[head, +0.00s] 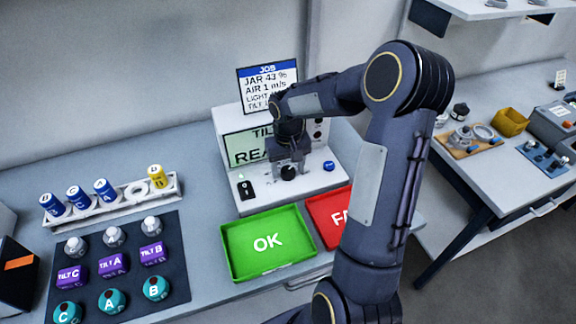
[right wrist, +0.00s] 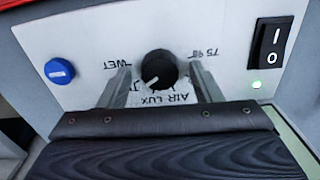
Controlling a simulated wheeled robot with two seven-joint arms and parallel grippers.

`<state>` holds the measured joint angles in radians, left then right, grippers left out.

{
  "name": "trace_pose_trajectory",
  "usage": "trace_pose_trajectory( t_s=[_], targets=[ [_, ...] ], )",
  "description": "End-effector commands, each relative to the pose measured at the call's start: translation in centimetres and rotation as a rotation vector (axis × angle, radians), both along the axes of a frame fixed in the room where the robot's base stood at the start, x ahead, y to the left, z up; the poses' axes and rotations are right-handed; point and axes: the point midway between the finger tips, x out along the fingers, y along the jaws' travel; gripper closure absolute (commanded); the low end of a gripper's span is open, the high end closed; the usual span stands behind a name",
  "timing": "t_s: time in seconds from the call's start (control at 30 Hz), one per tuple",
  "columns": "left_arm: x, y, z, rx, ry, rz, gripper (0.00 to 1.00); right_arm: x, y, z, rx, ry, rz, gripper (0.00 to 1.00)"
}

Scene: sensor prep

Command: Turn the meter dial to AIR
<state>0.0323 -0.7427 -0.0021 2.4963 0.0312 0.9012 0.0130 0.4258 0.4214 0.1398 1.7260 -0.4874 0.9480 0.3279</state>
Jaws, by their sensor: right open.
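The meter (head: 240,195) is a white box on the bench with a green screen (head: 243,151), partly hidden by my arm, reading "TIL… REA…". Its black dial (head: 288,173) is also in the right wrist view (right wrist: 159,66), ringed by labels WET, 75 %, AIR, LUX and one partly hidden, all upside down there. The dial's white mark points to the lower left in that view, toward the partly hidden label beginning with T. My right gripper (right wrist: 161,82) is open, one finger on each side of the dial; contact cannot be told. My left gripper is not in view.
A black rocker switch (right wrist: 270,45) with a lit green lamp and a blue button (right wrist: 60,71) flank the dial. A green OK tray (head: 268,269) and a red tray (head: 326,208) lie in front. A job card (head: 266,77) stands behind. Sensors cover a dark mat (head: 183,232) at left.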

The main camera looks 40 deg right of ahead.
Motion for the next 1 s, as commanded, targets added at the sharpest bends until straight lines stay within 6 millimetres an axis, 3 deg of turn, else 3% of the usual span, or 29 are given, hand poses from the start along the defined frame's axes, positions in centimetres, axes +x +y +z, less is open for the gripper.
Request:
trace_pose_trajectory(
  t_s=[0.07,0.4,0.73,1.0],
  targets=[
    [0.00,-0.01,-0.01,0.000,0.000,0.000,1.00,-0.01,-0.01,0.00,0.000,0.000,0.000,0.43],
    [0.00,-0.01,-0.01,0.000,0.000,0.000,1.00,-0.01,-0.01,0.03,0.000,0.000,0.000,0.86],
    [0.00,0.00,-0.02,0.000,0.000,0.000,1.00,0.00,-0.01,0.04,0.000,0.000,0.054,0.86],
    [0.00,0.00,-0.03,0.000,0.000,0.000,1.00,0.02,-0.01,0.06,-0.001,-0.001,0.234,0.86]
  ],
)
